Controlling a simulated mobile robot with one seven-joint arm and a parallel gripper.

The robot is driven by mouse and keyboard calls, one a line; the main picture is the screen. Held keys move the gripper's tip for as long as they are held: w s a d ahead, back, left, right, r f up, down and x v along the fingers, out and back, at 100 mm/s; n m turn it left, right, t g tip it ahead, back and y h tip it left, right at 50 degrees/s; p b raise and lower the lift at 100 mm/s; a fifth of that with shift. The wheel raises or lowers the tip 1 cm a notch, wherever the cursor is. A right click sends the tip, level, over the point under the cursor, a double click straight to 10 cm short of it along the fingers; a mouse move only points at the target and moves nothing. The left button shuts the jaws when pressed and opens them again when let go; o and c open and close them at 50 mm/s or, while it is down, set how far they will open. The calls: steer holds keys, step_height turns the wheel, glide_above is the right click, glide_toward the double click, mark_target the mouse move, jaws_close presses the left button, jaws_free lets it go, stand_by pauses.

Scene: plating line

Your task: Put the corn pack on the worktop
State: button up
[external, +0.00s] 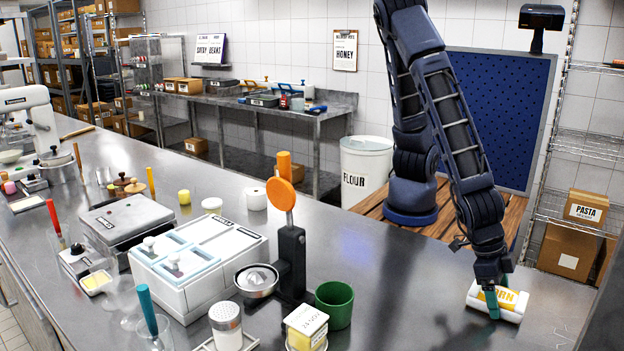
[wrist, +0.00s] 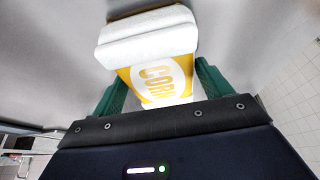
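The corn pack (external: 508,303) is white with a yellow band and the word CORN. In the external view it is at the right end of the steel worktop (external: 400,290), low at its surface. I cannot tell whether its underside touches the top. My gripper (external: 490,302) points down at it, with a green finger across its near side. In the wrist view the pack (wrist: 157,72) lies between the green fingers of my gripper (wrist: 160,80). Both fingertips appear to press against its sides, so the gripper looks shut on it.
A green cup (external: 335,304), a small labelled box (external: 306,325) and a juicer with an orange knob (external: 283,194) stand left of the pack. The worktop between the cup and pack is clear. A wire shelf with a PASTA box (external: 587,207) stands behind at right.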

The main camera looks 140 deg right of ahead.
steer(key=shift+o, duration=0.9)
steer(key=shift+r, duration=0.15)
steer(key=v, duration=1.2)
